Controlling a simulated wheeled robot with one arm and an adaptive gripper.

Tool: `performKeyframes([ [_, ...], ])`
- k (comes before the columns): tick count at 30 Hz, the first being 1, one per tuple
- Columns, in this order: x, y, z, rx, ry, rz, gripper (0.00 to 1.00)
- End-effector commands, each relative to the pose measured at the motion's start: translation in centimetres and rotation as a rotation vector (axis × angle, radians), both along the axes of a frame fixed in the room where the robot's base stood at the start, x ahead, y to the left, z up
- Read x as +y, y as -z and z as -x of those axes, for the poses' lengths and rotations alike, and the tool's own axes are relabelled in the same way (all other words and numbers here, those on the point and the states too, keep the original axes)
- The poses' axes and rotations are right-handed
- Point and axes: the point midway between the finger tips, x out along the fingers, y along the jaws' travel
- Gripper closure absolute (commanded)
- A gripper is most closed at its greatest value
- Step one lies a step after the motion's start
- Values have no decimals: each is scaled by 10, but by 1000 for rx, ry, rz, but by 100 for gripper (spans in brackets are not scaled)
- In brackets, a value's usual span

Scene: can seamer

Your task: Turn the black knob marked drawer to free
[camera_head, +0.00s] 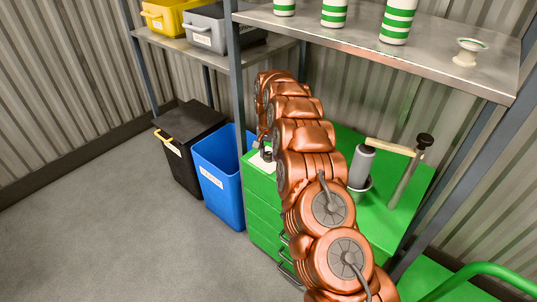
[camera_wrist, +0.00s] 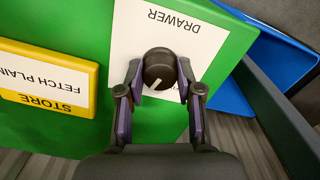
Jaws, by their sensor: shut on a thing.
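In the wrist view the black knob (camera_wrist: 159,67) sits on a white label (camera_wrist: 190,28) marked DRAWER, on a green surface. A pale pointer line on the knob runs slantwise. Other lettering on the label is mostly hidden by the knob and fingers. My gripper (camera_wrist: 160,82) has one finger on each side of the knob and is shut on it. In the head view my copper-coloured arm reaches to the left end of the green cabinet (camera_head: 262,212). The gripper is small there and partly hidden, and the knob cannot be made out.
A yellow-framed sign (camera_wrist: 45,85) reading STORE and FETCH PLAIN lies beside the label. A blue bin (camera_head: 219,185) and a black bin (camera_head: 190,150) stand left of the cabinet. A seamer with a lever (camera_head: 405,175) stands on its top. A metal shelf (camera_head: 440,55) with striped cans hangs above.

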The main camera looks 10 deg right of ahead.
Motion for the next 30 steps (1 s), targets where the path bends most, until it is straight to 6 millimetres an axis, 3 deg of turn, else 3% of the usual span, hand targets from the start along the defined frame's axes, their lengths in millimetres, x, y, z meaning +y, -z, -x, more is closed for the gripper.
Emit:
performKeyframes([
  [12,-1,2,1,4,195,1,99],
  [29,-1,1,1,4,224,1,99],
  [30,-1,1,1,4,223,1,61],
])
